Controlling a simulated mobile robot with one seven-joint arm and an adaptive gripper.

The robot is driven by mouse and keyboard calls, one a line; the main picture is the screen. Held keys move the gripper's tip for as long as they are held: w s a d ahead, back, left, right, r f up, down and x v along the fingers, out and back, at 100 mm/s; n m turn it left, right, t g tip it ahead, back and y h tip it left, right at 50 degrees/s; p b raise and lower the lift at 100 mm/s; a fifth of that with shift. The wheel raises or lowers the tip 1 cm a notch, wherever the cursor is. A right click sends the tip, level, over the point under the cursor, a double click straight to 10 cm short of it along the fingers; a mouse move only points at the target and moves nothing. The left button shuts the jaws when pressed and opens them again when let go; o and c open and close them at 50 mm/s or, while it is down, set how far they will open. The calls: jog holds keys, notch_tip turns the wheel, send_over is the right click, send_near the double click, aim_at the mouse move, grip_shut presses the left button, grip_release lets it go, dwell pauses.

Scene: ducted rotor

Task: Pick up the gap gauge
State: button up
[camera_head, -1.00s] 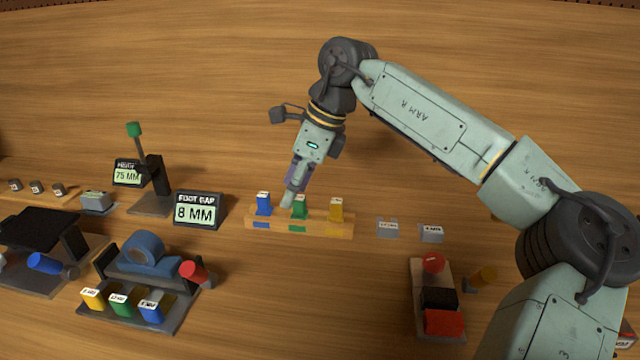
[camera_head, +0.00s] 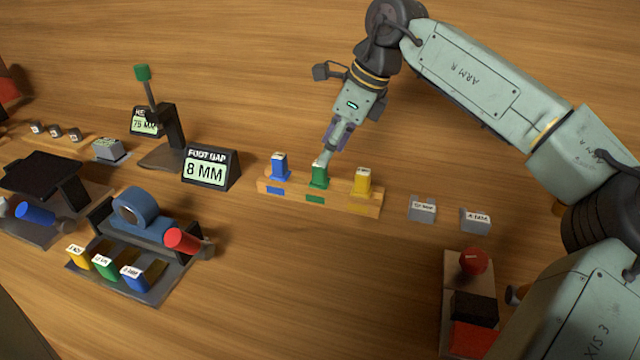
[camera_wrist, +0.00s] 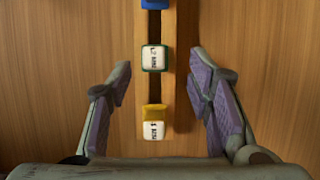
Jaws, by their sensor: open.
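Three upright gauge blocks stand in a wooden rack (camera_head: 337,200): blue (camera_head: 279,166), green (camera_head: 319,176) and yellow (camera_head: 362,182). Each has a white labelled top; the lettering is too small to read surely. My gripper (camera_head: 325,163) points down at the green block, its fingers partly overlapping it in the head view. In the wrist view my gripper (camera_wrist: 160,68) is open and empty, with the green block (camera_wrist: 153,58) between the lines of its fingers and apart from both. The yellow block (camera_wrist: 153,122) is nearer the palm; the blue block (camera_wrist: 154,3) is cut off at the top edge.
A sign (camera_head: 209,170) reads FOOT GAP 8 MM, left of the rack. A fixture (camera_head: 140,240) with a blue clamp, a red handle and several coloured blocks stands front left. Two grey labelled blocks (camera_head: 422,208) (camera_head: 475,220) lie right. A red-button box (camera_head: 470,305) stands front right.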

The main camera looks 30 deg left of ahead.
aim_at(320, 178)
jog(key=b+x, duration=0.2)
jog(key=x, duration=0.1)
jog(key=b+x, duration=0.2)
jog(key=shift+s, duration=0.35)
jog(key=shift+r, duration=0.15)
jog(key=shift+c, duration=0.2)
grip_shut()
